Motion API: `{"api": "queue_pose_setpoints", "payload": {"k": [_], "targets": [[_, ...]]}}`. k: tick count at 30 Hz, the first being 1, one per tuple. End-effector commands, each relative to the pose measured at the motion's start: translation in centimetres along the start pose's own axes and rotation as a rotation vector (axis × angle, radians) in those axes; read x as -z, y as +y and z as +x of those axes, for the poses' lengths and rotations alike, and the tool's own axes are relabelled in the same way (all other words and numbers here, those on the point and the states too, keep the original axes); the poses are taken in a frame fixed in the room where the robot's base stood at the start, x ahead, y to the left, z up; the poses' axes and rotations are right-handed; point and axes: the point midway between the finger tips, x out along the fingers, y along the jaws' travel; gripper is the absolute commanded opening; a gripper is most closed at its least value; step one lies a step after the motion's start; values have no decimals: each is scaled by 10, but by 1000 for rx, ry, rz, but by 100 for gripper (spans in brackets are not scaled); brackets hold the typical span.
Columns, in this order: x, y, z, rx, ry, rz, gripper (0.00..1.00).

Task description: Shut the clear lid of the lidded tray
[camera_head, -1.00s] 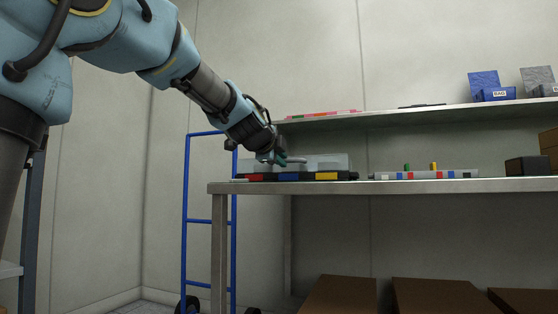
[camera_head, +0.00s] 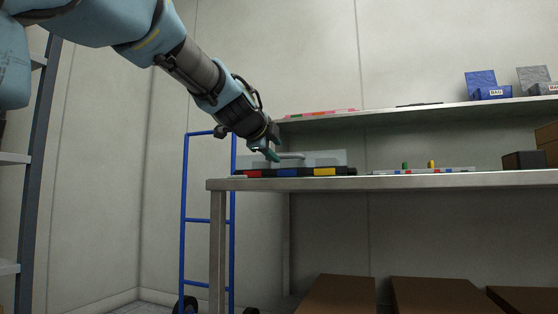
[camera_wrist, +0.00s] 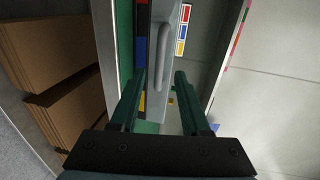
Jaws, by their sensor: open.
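The lidded tray (camera_head: 345,171) lies near the left end of the bench, with red, blue and yellow patches along its dark front. Its clear lid (camera_head: 330,159) shows as a pale panel standing above the tray's front edge; its exact tilt is unclear. A grey bar handle (camera_head: 293,156) is on the lid. My gripper (camera_head: 272,155) is at the left end of the handle. In the wrist view the handle (camera_wrist: 160,62) lies ahead of and between the open green fingers of my gripper (camera_wrist: 160,90). No grip on the lid shows.
The metal bench (camera_head: 400,182) has a shelf (camera_head: 420,115) above its back. A flat holder with coloured blocks (camera_head: 425,170) lies to the right of the tray. Dark and brown boxes (camera_head: 525,161) stand farther right. A blue hand truck (camera_head: 185,220) stands left of the bench.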

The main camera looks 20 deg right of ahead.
Motion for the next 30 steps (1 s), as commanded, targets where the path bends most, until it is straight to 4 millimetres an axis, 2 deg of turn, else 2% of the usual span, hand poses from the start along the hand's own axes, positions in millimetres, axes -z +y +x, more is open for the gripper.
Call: {"api": "queue_pose_setpoints", "payload": {"k": [1, 6, 12, 30], "targets": [[2, 2, -12, 4, 2, 1, 46], [2, 0, -43, 2, 3, -1, 46], [1, -1, -64, 0, 3, -1, 46], [0, 0, -67, -2, 1, -3, 46]]}}
